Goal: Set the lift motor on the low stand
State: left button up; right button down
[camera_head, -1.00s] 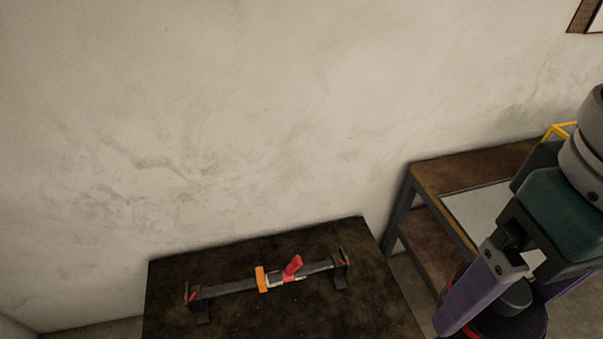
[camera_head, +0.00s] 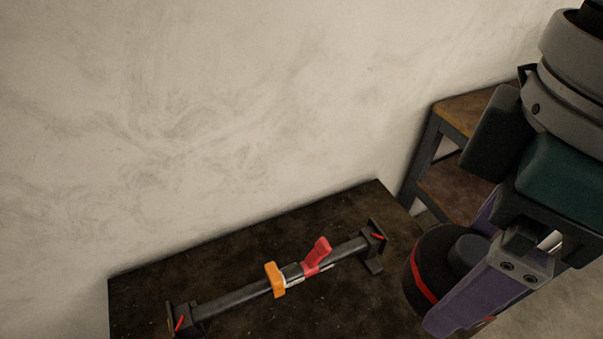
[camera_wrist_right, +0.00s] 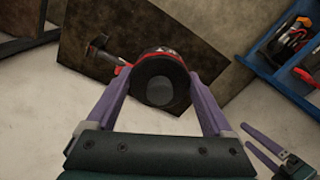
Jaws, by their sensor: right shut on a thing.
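The lift motor, a black round drum with a red band (camera_head: 422,272), is between the purple fingers of my right gripper (camera_head: 432,288). The gripper is shut on it, with the motor beside and partly over the right edge of a low dark table, which looks like the low stand (camera_head: 235,257). The motor also shows in the right wrist view (camera_wrist_right: 157,80), its round dark face toward the camera and a finger on each side. My left gripper (camera_wrist_right: 258,142) shows small at the lower right of that view, its purple fingers apart and nothing seen between them.
A dark bar (camera_head: 235,297) with an orange clip (camera_head: 275,279) and red lever (camera_head: 317,256) lies across the low table. A shelved bench (camera_head: 467,110) stands at right against the wall. A blue crate with several parts (camera_wrist_right: 258,66) shows in the wrist view.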

pick_arm(q)
notch_tip(320, 180, down, 51)
jog(key=b, duration=4.8)
jog(key=shift+w+a+f, duration=0.1)
jog(key=shift+a+f, duration=0.05)
jog(key=shift+f, duration=0.05)
pick_arm(e)
jog(key=a+f+n, duration=0.1)
jog(key=f+n, duration=0.4)
jog(key=f, duration=1.3)
jog(key=w+a+f+n, duration=0.1)
jog(key=f+n, duration=0.4)
jog(key=f, duration=1.4)
jog(key=w+a+f+n, duration=0.1)
jog(key=a+f+n, duration=0.2)
jog(key=f, duration=1.5)
jog(key=shift+w+a+f+n, duration=0.1)
jog(key=shift+n, duration=0.6)
jog(key=shift+a+f+n, duration=0.1)
jog(key=shift+n, duration=0.6)
pick_arm(q)
notch_tip(320, 180, down, 3)
jog(key=b, duration=0.3)
jog(key=shift+b, duration=0.3)
pick_arm(e)
notch_tip(320, 180, down, 6)
jog(key=shift+r, duration=0.15)
grip_release()
